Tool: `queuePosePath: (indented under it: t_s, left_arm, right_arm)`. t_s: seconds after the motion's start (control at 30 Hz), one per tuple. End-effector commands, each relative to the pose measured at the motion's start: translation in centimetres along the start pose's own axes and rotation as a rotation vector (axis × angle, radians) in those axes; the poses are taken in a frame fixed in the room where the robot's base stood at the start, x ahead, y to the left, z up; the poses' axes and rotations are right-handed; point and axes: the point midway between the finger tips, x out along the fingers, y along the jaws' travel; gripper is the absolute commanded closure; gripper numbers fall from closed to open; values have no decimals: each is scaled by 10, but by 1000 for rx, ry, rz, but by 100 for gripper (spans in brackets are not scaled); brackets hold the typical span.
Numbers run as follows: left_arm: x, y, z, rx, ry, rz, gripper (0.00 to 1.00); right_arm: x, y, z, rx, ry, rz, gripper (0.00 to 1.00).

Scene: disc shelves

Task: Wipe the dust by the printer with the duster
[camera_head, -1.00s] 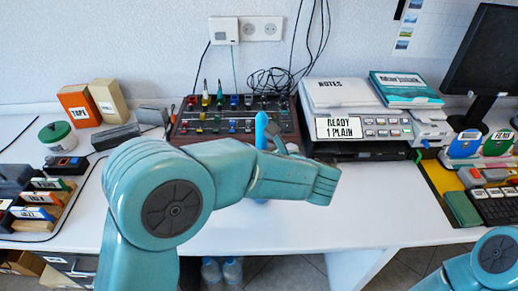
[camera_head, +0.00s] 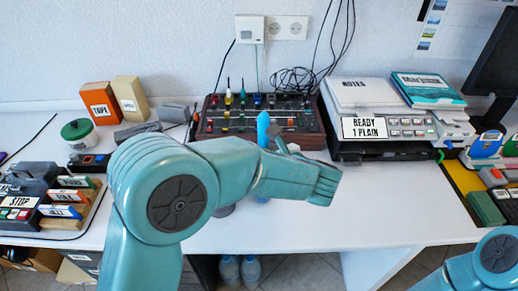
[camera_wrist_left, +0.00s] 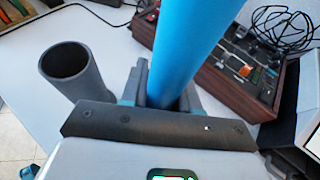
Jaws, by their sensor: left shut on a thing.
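A blue rod, apparently the duster's handle (camera_head: 263,128), stands up behind my left arm in the head view. In the left wrist view the blue handle (camera_wrist_left: 195,45) passes between the fingers of my left gripper (camera_wrist_left: 165,88), which is shut on it. The duster's wiping end is not visible. The printer (camera_head: 385,125), with a "READY 1 PLAIN" display, stands on the white desk to the right of the duster. I cannot make out dust beside it; my forearm covers part of the desk there. My right gripper is out of view; only part of my right arm shows at bottom right.
A mixer panel (camera_head: 215,125) with knobs stands behind the duster, cables behind it. A grey hollow tube (camera_wrist_left: 68,68) stands beside my left gripper. The white desk (camera_head: 385,205) is clear in front of the printer. A green box (camera_head: 485,208) lies farther right.

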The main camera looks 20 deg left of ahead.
Motion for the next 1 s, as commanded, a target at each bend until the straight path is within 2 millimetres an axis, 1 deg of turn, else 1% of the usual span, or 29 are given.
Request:
queuePosePath:
  t_s: [0.13,0.2,0.47,0.5,0.8,1.0]
  left_arm:
    - [-4,-1,6,1,0,1,100]
    - [-10,-1,20,-3,-1,0,100]
    - [-17,-1,31,-1,0,3,100]
    - [-19,0,36,-2,0,3,100]
    - [-30,3,61,-3,1,6,100]
    - [-36,6,73,-4,1,8,100]
  right_arm:
    - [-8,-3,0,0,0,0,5]
    - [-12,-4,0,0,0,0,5]
    - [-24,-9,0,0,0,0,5]
    - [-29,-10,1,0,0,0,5]
    - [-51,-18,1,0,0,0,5]
    - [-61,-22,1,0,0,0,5]
